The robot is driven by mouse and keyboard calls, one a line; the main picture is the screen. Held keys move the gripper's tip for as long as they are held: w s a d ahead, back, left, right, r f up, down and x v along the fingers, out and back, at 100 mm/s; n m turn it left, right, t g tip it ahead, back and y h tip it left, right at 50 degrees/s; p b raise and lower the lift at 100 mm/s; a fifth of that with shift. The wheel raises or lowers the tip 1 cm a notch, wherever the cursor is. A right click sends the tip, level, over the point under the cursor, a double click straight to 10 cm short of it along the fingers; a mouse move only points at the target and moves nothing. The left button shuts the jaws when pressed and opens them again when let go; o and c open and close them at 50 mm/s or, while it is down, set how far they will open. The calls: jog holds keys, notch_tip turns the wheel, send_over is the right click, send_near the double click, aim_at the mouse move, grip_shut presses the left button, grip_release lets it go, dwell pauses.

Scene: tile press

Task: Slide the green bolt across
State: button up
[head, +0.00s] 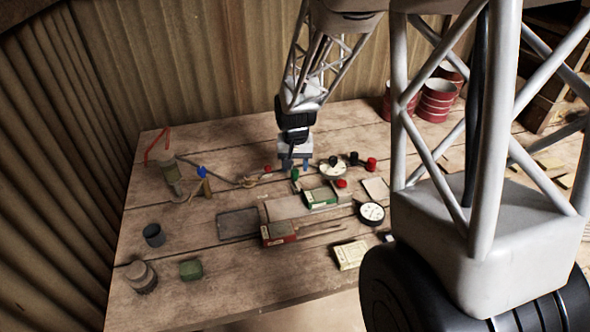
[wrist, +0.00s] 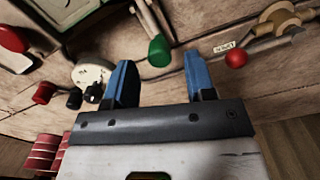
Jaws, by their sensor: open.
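The green bolt's knob (head: 294,174) stands just below my gripper's fingers in the head view. In the wrist view the green knob (wrist: 159,52) sits on a thin grey rod, between the lines of the two blue fingers and slightly past their tips. My gripper (head: 298,167) is open and empty over the back middle of the table; its two blue fingers are apart in the wrist view (wrist: 161,68). I cannot tell whether either finger touches the knob.
A red knob (wrist: 236,59) is beside the right finger in the wrist view. A white dial (wrist: 92,74) and dark and red knobs (wrist: 44,92) lie near the left finger. A green-and-white box (head: 320,197) is in front.

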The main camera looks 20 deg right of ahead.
jog(key=shift+f, duration=1.1)
jog(key=shift+c, duration=0.3)
grip_shut()
